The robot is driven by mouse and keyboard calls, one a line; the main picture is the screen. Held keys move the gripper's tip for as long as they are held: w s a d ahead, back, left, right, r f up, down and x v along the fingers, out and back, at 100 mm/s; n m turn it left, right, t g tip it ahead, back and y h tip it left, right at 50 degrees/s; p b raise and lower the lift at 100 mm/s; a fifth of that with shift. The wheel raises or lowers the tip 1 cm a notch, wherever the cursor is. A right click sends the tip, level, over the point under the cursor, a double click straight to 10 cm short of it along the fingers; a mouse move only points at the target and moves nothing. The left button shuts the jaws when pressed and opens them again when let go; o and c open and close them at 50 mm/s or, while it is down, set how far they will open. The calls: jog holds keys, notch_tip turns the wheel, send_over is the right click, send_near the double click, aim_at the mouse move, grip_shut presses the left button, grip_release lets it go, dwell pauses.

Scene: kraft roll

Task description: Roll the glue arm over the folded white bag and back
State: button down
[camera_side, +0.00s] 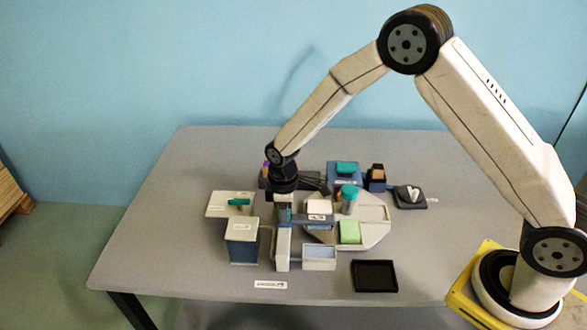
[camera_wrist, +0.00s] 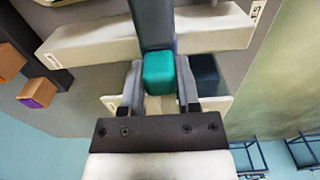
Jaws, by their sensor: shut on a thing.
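My gripper (camera_side: 284,205) points down at the left of the round board. In the wrist view my gripper (camera_wrist: 160,90) has its fingers on both sides of a teal grip (camera_wrist: 158,72) and is shut on it. A blue-grey bar (camera_wrist: 157,25) runs up from the grip, apparently the glue arm. In the side view a blue-grey arm (camera_side: 322,224) with a small label reaches right from beside a pale upright post (camera_side: 283,250). A white block (camera_side: 318,207) lies just behind that arm, possibly the folded white bag. I cannot tell whether the arm touches it.
A pale round board (camera_side: 375,225) carries a green block (camera_side: 349,232) and a teal-capped cylinder (camera_side: 348,196). A blue box with a pale lid (camera_side: 242,240) stands left, a pale open box (camera_side: 319,256) in front. A black tray (camera_side: 375,276) lies at the front right.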

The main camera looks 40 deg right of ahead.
jog(key=w+d, duration=0.8)
jog(key=shift+w+d, duration=0.25)
jog(key=shift+d, duration=0.05)
jog(key=shift+c, duration=1.6)
grip_release()
jog(key=shift+r, duration=0.1)
notch_tip(320, 180, up, 8)
jog(key=shift+f, duration=0.2)
